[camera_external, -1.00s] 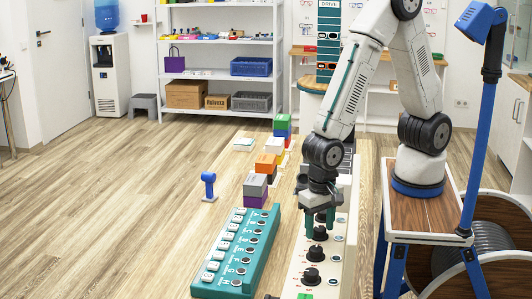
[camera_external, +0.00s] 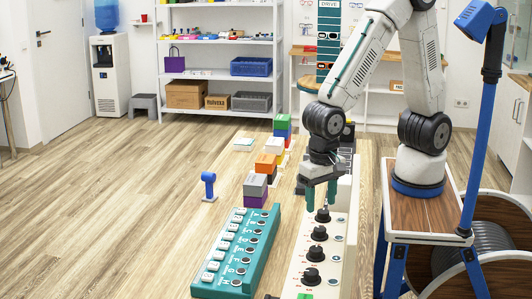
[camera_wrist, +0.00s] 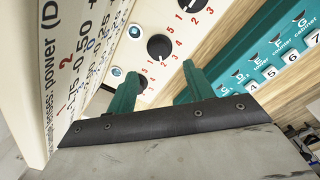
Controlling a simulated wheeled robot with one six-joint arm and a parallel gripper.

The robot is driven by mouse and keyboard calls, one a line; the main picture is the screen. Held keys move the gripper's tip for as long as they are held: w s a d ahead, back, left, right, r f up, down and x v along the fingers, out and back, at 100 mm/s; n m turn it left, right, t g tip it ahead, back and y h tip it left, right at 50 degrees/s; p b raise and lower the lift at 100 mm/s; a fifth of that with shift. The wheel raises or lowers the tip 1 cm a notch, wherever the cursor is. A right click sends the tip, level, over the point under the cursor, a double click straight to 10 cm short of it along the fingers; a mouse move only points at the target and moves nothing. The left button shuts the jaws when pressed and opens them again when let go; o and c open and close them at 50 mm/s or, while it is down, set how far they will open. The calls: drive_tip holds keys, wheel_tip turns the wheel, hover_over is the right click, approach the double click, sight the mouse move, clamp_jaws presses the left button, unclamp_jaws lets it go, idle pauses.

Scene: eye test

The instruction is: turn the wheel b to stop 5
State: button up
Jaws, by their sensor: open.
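Several black wheels stand in a row on a cream panel (camera_external: 298,262). My gripper (camera_external: 321,202) is open and empty, pointing down just above the wheel nearest it (camera_external: 322,216). Farther along the row toward the viewer are another wheel (camera_external: 319,234), a third (camera_external: 313,254) and a fourth (camera_external: 311,276). In the wrist view the green fingers of my gripper (camera_wrist: 162,68) stand apart; a wheel (camera_wrist: 160,47) with red numbers around it shows just beyond the tips. Another wheel (camera_wrist: 193,4) is cut off at the top edge. I cannot read which wheel is b or where it points.
A teal box with labelled buttons (camera_external: 240,252) lies left of the panel. Stacked coloured blocks (camera_external: 255,186) and a small blue stand (camera_external: 208,185) are behind and left of it. A white board with printed text (camera_wrist: 75,60) rises close at the left in the wrist view.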

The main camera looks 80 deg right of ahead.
sight(320, 229)
drive_tip(key=shift+f+m, duration=0.1)
drive_tip(key=shift+m, duration=0.8)
wheel_tip(320, 229, down, 8)
drive_tip(key=shift+s+d+r, duration=0.1)
drive_tip(key=c, duration=1)
